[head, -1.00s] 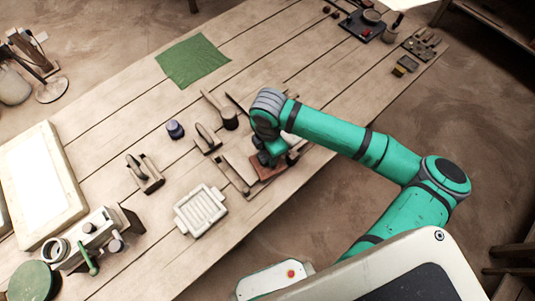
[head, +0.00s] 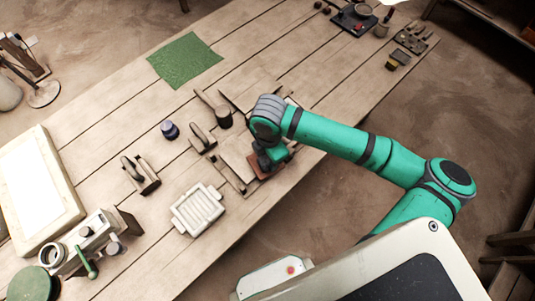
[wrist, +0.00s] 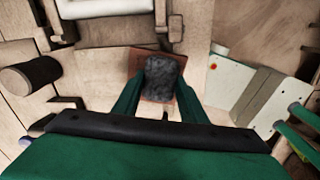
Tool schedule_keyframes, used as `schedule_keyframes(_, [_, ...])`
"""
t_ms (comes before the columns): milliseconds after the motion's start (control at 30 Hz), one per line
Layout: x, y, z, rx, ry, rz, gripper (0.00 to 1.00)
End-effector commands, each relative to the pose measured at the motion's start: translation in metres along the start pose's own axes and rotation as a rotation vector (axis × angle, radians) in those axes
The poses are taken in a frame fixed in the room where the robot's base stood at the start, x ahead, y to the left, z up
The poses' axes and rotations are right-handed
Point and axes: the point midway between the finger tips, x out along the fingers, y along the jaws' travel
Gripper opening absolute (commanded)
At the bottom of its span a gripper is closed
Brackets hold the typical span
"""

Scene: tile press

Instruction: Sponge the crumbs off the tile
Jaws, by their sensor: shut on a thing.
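The tile (head: 259,172) is a reddish-brown square in a wooden frame near the table's front edge, partly hidden by my gripper. In the wrist view, the tile (wrist: 187,104) shows around a dark grey, rough-looking block, which I take for the sponge (wrist: 161,76). My gripper (wrist: 158,98) is shut on this sponge, with a green finger on each side. In the head view, my gripper (head: 272,158) is over the tile. The sponge covers much of the tile, and I cannot tell whether it touches it. I cannot make out crumbs.
A white ribbed tray (head: 198,210), wooden hand tools (head: 141,175), a dark jar (head: 170,130) and a mallet (head: 222,115) stand left of my gripper. A green cloth (head: 185,60) lies farther back. Small blocks (head: 391,65) lie at the far right end. Bare planks lie behind the tools.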

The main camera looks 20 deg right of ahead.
Motion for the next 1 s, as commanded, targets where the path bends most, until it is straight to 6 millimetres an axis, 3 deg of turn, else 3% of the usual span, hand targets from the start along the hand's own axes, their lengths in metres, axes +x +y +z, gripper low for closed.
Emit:
schedule_keyframes(733, [0.002,0.004,-0.026,-0.004,0.004,-0.001,0.20])
schedule_keyframes(1000, [0.001,0.009,-0.027,-0.002,0.002,-0.001,0.20])
